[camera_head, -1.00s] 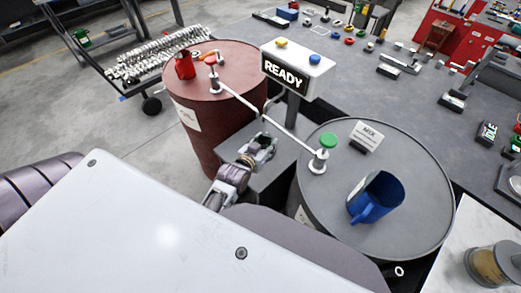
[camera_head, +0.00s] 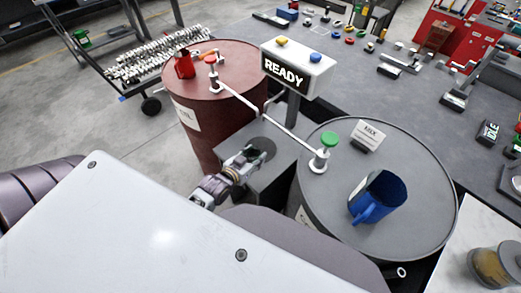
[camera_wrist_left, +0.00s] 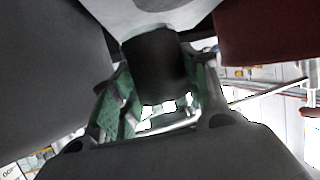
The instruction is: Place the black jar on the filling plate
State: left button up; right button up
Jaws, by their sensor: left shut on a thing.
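My left gripper (camera_head: 245,160) is low between the two barrels and shut on the black jar. In the left wrist view the jar (camera_wrist_left: 158,62) is a dark cylinder between the greenish fingers (camera_wrist_left: 150,100). I cannot make out the jar clearly in the head view, where the gripper hides it. A dark round plate (camera_head: 264,147), which looks like the filling plate, lies on the grey stand beside the fingertips. I cannot tell whether the jar touches anything. My right gripper is not in view.
The red barrel (camera_head: 215,90) with a red mug (camera_head: 184,66) stands at left. The grey barrel (camera_head: 420,215) with a blue mug (camera_head: 378,197) stands at right. Thin pipes and the READY sign (camera_head: 287,72) are close above the stand (camera_head: 275,170).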

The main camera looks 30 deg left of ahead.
pick_arm(q)
jog(key=shift+s+a+f, duration=0.35)
jog(key=shift+f, duration=0.15)
jog(key=shift+s+a+f+m+h, duration=0.3)
jog(key=shift+s+f, duration=0.05)
jog(key=shift+f, duration=0.1)
jog(key=shift+s+a+f+m+h+b, duration=0.25)
jog(key=shift+s+a+f, duration=0.25)
jog(key=shift+f, duration=0.15)
jog(key=shift+s+a+f+m+h+b, duration=0.15)
jog(key=shift+s+a+f+h, duration=0.2)
jog(key=shift+f, duration=0.3)
jog(key=s+a+f+m+g+h+b, duration=0.1)
jog(key=s+a+f+m+h, duration=0.1)
jog(key=s+a+f, duration=0.2)
jog(key=shift+s+a+f+m+h, duration=0.4)
jog(key=shift+a+f, duration=0.1)
jog(key=shift+f, duration=0.45)
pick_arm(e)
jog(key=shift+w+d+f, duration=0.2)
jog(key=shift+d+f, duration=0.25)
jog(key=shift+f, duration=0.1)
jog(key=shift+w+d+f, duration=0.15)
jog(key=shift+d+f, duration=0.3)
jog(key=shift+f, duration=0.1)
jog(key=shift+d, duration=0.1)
